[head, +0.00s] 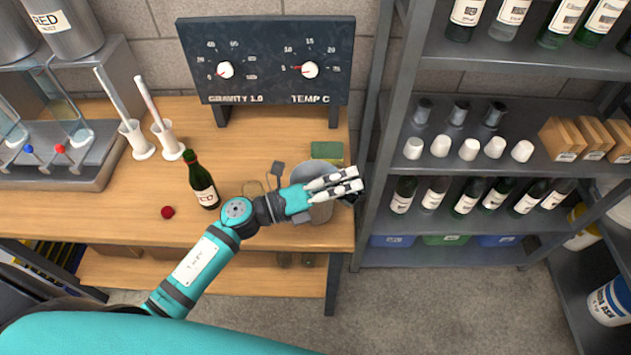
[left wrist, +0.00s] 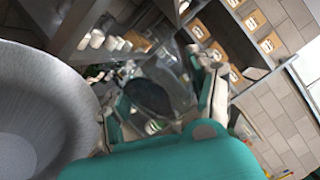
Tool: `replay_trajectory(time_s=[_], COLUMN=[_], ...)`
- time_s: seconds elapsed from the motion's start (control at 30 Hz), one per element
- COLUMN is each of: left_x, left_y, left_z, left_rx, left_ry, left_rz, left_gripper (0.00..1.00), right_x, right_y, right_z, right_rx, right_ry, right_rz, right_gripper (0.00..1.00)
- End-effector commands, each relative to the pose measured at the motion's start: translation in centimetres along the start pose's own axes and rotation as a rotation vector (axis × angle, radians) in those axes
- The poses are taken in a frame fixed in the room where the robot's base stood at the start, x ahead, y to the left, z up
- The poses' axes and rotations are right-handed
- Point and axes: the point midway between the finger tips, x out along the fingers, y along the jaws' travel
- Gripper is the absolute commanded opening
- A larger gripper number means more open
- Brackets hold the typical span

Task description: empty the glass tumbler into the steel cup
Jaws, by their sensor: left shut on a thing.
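The steel cup (head: 322,212) stands at the right end of the wooden bench, partly hidden by my left gripper (head: 350,184), which reaches across above it. In the left wrist view the cup is the large grey round opening (left wrist: 40,115) on the left, and its visible inside looks bare. My left gripper is shut on the clear glass tumbler (left wrist: 172,80), which shows between its fingers and looks tilted. The tumbler is beside the cup in that view; I cannot tell whether it holds anything. In the head view the tumbler is not clearly seen. My right gripper is not in view.
A green bottle (head: 202,182), a red cap (head: 168,212) and a green sponge (head: 327,151) are on the bench (head: 110,215). A gauge panel (head: 266,60) stands behind. A metal shelf rack (head: 480,165) with bottles stands close on the right.

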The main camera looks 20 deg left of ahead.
Motion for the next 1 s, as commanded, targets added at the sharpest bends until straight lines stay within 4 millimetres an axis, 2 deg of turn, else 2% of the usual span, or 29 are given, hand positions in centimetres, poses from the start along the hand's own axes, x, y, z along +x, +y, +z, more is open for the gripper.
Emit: replay_trajectory(time_s=[1.0], left_x=[-0.6], left_y=[-0.5], left_z=[1.9], left_rx=[-0.189], left_ry=[-0.055], left_rz=[-0.075], left_gripper=[0.22], right_x=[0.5], right_y=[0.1], right_z=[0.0], right_rx=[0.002], right_ry=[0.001], right_rz=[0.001], right_gripper=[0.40])
